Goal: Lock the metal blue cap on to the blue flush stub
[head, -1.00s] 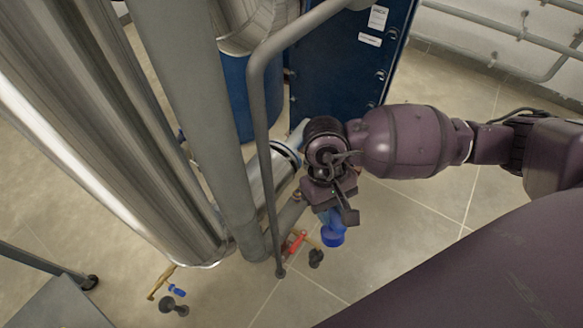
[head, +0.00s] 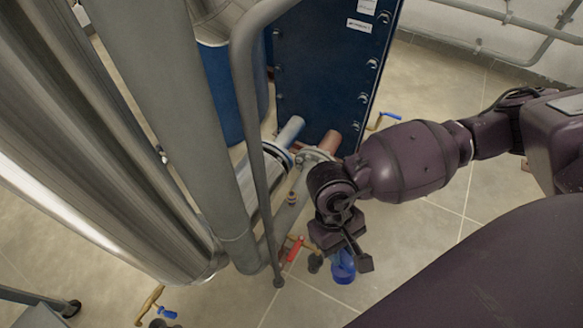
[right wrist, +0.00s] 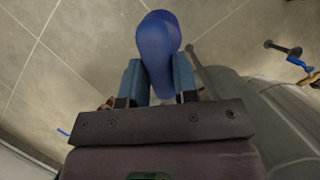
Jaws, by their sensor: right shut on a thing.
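The blue cap (head: 342,268) hangs below my right gripper (head: 343,251) in the head view, above the tiled floor and right of the red-handled valve. In the right wrist view the cap (right wrist: 158,45) is between the two blue-grey fingers, which are shut on it. A brass valve (head: 150,303) with a blue handle (head: 168,314) is at the lower left, with a dark stub end cut by the frame edge. This blue-handled stub (right wrist: 280,47) also shows at the right of the wrist view, apart from the cap. My left gripper is not in view.
A grey vertical pipe (head: 180,130) and a thinner bent rail (head: 248,120) stand between the cap and the blue-handled valve. A red-handled valve (head: 296,249) with a dark end (head: 315,262) is close left of the cap. Open floor (head: 430,235) lies to the right.

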